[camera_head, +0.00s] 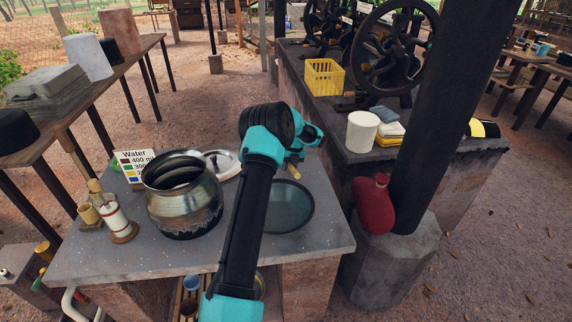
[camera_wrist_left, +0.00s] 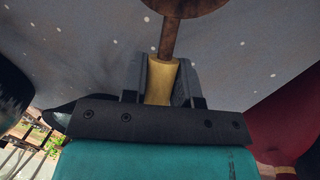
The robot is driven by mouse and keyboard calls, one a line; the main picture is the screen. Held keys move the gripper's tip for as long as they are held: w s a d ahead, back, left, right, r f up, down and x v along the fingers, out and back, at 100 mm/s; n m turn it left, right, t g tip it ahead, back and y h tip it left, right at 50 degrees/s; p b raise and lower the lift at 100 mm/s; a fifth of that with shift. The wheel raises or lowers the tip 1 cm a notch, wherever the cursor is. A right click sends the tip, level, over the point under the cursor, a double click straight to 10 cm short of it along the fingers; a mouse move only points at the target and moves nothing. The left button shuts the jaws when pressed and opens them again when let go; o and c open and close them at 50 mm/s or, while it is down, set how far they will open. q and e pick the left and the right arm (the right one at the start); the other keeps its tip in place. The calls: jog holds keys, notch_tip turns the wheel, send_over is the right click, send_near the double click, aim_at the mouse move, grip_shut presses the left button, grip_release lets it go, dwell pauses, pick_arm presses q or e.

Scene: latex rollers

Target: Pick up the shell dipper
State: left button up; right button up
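The shell dipper shows in the left wrist view as a pale wooden handle (camera_wrist_left: 161,82) with a thin brown rod and a brown rounded part (camera_wrist_left: 190,7) at the top edge. My left gripper (camera_wrist_left: 160,75) has a finger on each side of the handle, with both fingers close against it. In the head view a small piece of the pale handle (camera_head: 293,171) shows below my left wrist, over the far side of the grey table (camera_head: 330,240). My wrist hides the fingers and the rest of the dipper there. My right gripper is not in view.
A metal pot (camera_head: 185,212) stands left of my left arm. A dark round dish (camera_head: 289,207) lies right of it, partly covered. A sign reading Water (camera_head: 134,166) and a small white cylinder (camera_head: 116,222) stand at the left. A red bottle (camera_head: 373,204) is at the right.

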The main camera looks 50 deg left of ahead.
pick_arm(q)
jog(key=c, duration=0.4)
jog(key=shift+r, duration=0.1)
notch_tip(320, 180, up, 10)
jog(key=shift+f, duration=0.1)
dwell(0.4)
dwell(0.4)
